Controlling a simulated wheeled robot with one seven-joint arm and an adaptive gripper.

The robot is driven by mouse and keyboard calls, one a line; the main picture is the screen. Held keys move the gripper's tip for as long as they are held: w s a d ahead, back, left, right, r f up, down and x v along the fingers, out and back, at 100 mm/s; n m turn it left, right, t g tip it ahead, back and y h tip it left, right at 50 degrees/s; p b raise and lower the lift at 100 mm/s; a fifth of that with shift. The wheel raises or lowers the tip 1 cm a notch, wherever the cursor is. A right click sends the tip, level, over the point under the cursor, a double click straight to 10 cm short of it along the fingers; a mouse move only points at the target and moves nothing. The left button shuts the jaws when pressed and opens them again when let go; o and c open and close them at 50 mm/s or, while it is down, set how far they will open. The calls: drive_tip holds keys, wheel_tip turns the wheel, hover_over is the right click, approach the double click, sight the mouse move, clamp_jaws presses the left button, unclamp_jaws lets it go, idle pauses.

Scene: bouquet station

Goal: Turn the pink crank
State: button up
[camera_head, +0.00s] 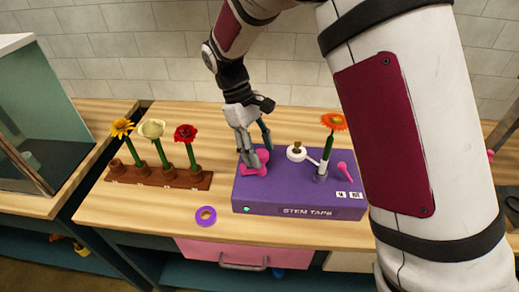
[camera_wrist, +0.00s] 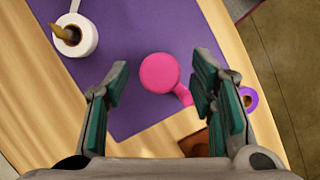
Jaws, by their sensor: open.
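The pink crank (camera_head: 262,157) is on the left part of the purple stem tape box (camera_head: 300,190). In the wrist view the pink crank (camera_wrist: 160,73) shows a round knob with a short arm pointing down and right. My gripper (camera_head: 252,158) reaches down at the crank, its fingers partly hiding it in the head view. In the wrist view my gripper (camera_wrist: 161,68) is open, with one finger on each side of the knob and visible gaps to both. I cannot tell how deep the fingertips sit beside the knob.
A white tape roll (camera_head: 297,153), an orange flower (camera_head: 333,122) in a metal holder and a pink lever (camera_head: 345,170) are right of the crank. A brown rack (camera_head: 150,175) with three flowers stands left. A purple ring (camera_head: 206,216) lies at the front.

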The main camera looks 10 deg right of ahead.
drive_tip(key=v, duration=1.1)
drive_tip(key=shift+r, duration=0.3)
idle(0.6)
